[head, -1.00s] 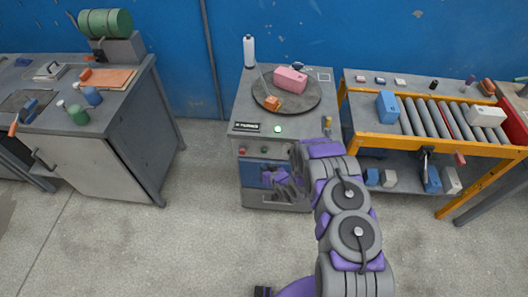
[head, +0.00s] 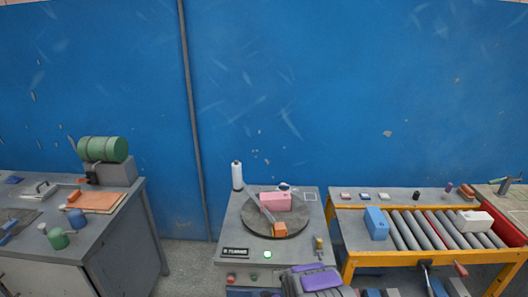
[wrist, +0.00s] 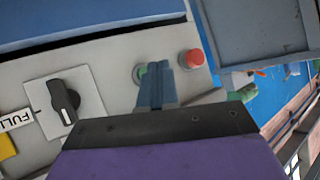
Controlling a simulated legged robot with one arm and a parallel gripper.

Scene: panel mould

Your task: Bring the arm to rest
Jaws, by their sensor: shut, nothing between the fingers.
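My gripper (wrist: 157,85) shows in the wrist view with its two fingers together and nothing between them. It is close to the front panel of the grey machine cabinet (wrist: 110,55), and its fingertips overlap a green button (wrist: 139,72) in the picture; I cannot tell whether they touch. A red button (wrist: 192,58) is just right of the fingers, and a black rotary knob (wrist: 64,100) is to the left. In the head view only part of my purple and grey arm shows at the bottom; the gripper is hidden there.
The cabinet (head: 228,240) bears a dark round plate (head: 253,226) with a pink block (head: 275,202) and an orange block (head: 279,229), and a white bottle (head: 237,177). A yellow roller table (head: 350,256) stands right, a grey bench (head: 120,215) left. Floor shows between bench and cabinet.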

